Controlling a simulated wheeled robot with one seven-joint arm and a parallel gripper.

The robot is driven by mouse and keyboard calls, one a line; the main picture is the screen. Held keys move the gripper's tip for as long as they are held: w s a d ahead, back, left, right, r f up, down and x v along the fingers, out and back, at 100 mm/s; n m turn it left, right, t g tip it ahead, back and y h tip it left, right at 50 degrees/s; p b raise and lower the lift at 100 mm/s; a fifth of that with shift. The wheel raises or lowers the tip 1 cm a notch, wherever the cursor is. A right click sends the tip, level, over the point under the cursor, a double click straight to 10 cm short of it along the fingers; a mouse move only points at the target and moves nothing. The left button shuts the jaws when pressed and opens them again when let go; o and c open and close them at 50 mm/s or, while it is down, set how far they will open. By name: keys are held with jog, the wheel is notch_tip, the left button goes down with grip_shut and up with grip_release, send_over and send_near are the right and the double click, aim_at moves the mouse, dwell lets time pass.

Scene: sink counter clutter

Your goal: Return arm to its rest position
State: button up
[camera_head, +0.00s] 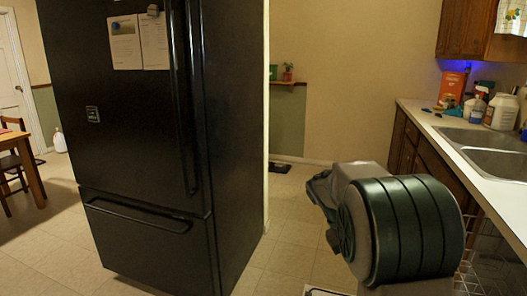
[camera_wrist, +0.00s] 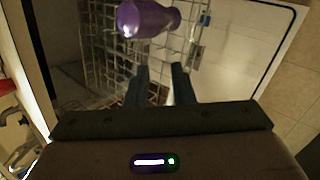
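My gripper (camera_wrist: 159,72) shows in the wrist view with its two dark fingers apart and nothing between them. It is over a wire rack (camera_wrist: 98,50). A purple bottle-like thing (camera_wrist: 160,18) lies on the rack beyond the fingertips, apart from them. In the head view my arm is bent at the lower right, in front of the counter, and the gripper itself is hidden.
A white open door panel (camera_wrist: 235,65) lies beside the rack. The head view shows the wire rack (camera_head: 485,268) beside my arm, below the counter (camera_head: 470,160) with its sink (camera_head: 490,150). A black fridge (camera_head: 150,130) stands left. Floor between is clear.

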jog(key=s+a+r+t+y+p, duration=0.2)
jog(key=s+a+r+p, duration=0.1)
jog(key=s, duration=0.3)
jog(key=s+a+r+t+y+p, duration=0.2)
jog(key=s+a+r+p, duration=0.1)
jog(key=s+r+p, duration=0.2)
jog(key=s+a+r+n+t+y+p, duration=0.1)
jog(key=s+a+r+p, duration=0.3)
jog(key=s, duration=0.4)
notch_tip(320, 180, up, 2)
jog(key=shift+s+t+y+p, duration=0.25)
jog(key=shift+t+y+p, duration=0.15)
jog(key=shift+y+p, duration=0.25)
jog(key=shift+d, duration=0.2)
